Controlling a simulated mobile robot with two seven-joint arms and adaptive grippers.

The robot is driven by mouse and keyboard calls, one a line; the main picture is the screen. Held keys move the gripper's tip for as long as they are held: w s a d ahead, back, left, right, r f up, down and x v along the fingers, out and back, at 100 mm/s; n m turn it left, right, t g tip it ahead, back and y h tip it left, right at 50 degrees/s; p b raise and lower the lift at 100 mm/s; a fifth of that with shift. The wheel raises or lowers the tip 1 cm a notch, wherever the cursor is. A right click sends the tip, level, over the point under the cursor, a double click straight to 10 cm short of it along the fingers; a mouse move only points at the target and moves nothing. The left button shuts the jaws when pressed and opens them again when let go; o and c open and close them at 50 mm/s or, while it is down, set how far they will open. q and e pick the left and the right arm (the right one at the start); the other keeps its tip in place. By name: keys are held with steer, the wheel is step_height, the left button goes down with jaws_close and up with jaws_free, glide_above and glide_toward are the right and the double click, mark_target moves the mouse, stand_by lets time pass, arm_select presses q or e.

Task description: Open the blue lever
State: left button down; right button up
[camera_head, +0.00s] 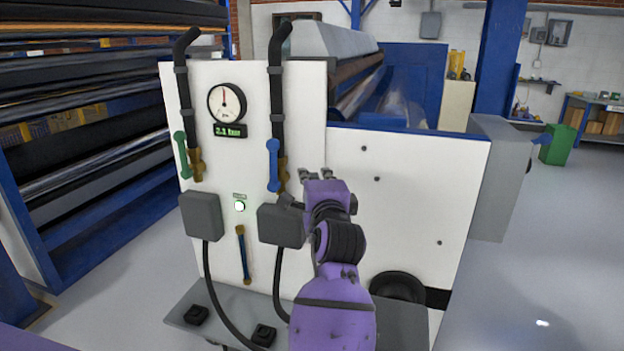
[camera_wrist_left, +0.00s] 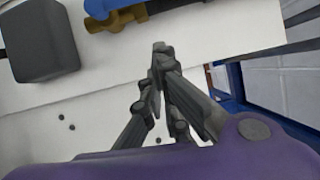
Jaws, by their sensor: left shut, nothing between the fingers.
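In the left wrist view, part of the blue lever (camera_wrist_left: 178,8) shows at the top edge beside the brass fitting (camera_wrist_left: 118,20); the rest is cut off. My left gripper (camera_head: 316,174) is to the right of the lever in the head view, apart from it. Its fingers are shut and empty in the left wrist view (camera_wrist_left: 160,48). My right gripper is not in view.
A green lever (camera_head: 181,155) stands on the left pipe. A gauge (camera_head: 227,102) is between the pipes. Grey boxes (camera_head: 202,216) (camera_head: 281,224) with black cables are below. A dark blue bar (camera_head: 243,254) with brass ends is lower down. The panel's right part is mostly bare.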

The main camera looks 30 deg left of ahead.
mark_target(273, 166)
arm_select(q)
steer(key=w+a+p, duration=0.1)
steer(key=w+a, duration=0.2)
steer(key=a, duration=0.4)
steer(key=shift+a, duration=0.3)
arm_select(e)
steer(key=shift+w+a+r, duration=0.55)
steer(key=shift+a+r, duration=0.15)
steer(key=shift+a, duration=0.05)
arm_select(q)
steer(key=shift+r, duration=0.1)
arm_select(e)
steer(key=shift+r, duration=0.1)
arm_select(q)
steer(key=shift+s+a+r+p, duration=0.15)
steer(key=shift+a+r+p, duration=0.05)
steer(key=shift+a+p, duration=0.6)
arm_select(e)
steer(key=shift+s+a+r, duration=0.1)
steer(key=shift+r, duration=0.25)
